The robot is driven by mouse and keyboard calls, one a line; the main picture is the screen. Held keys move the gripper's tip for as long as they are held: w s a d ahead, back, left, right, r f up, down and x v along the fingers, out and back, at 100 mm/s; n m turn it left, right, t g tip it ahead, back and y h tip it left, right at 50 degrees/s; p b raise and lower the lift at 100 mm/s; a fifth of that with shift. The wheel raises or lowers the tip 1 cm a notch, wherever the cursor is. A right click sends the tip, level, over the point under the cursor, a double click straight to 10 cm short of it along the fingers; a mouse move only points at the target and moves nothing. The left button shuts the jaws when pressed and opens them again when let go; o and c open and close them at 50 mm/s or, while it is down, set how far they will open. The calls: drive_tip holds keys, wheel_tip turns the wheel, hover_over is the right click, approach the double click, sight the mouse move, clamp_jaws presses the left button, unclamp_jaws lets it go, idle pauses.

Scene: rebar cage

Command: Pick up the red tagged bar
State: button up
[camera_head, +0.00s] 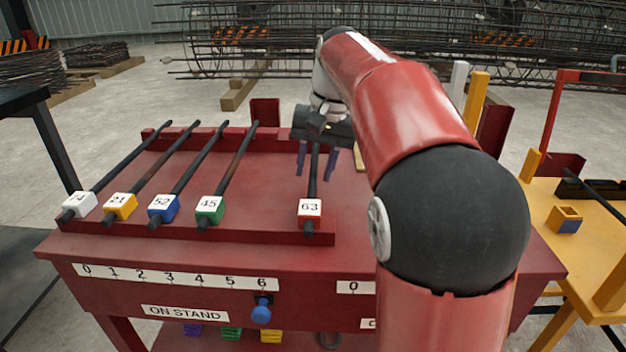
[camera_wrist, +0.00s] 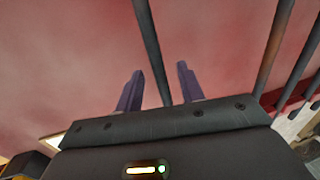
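The red tagged bar (camera_head: 314,178) is a dark rod with a red block marked 63 (camera_head: 310,209) at its near end. It lies on the red table, apart from the other bars. My gripper (camera_head: 318,170) is above its far part, pointing down, with one finger on each side of the bar. In the wrist view, the two purple fingers (camera_wrist: 158,88) are spread, and the bar (camera_wrist: 152,48) runs between them with a gap on both sides. I cannot tell how far the fingertips are above the table. The bar's far end is hidden by my gripper.
Bars with white (camera_head: 79,205), yellow (camera_head: 120,207), blue (camera_head: 163,209) and green (camera_head: 210,209) tags lie to the left. A red ledge (camera_head: 190,139) runs along the back. A yellow table (camera_head: 560,240) stands at right. Red surface is free between the green and red tags.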

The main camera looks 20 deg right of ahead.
clamp_jaws()
drive_tip(key=shift+r, duration=0.2)
idle(0.4)
